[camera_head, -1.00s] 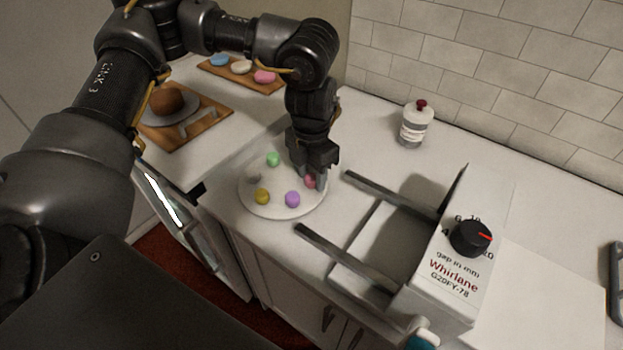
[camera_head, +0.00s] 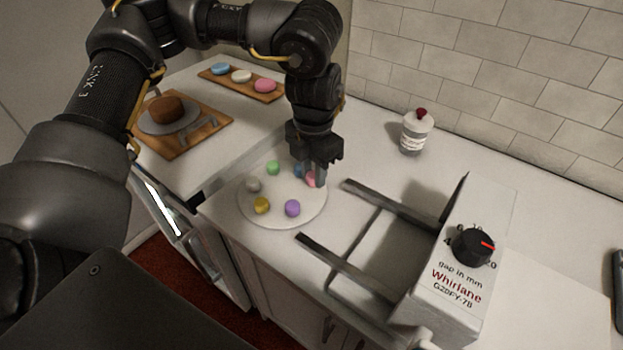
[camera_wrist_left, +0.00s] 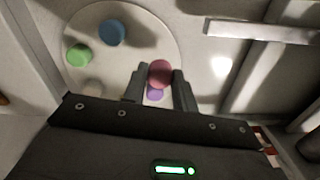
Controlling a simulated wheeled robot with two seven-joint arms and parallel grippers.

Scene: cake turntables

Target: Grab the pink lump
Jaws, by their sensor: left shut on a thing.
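The pink lump (camera_head: 311,180) is between the fingers of my left gripper (camera_head: 312,178), over the right side of a round white plate. In the left wrist view the pink lump (camera_wrist_left: 159,73) shows between the two dark fingertips of my left gripper (camera_wrist_left: 159,80), which is shut on it. In the head view a finger hides part of the lump. I cannot tell whether the lump is clear of the plate. My right gripper is not in view.

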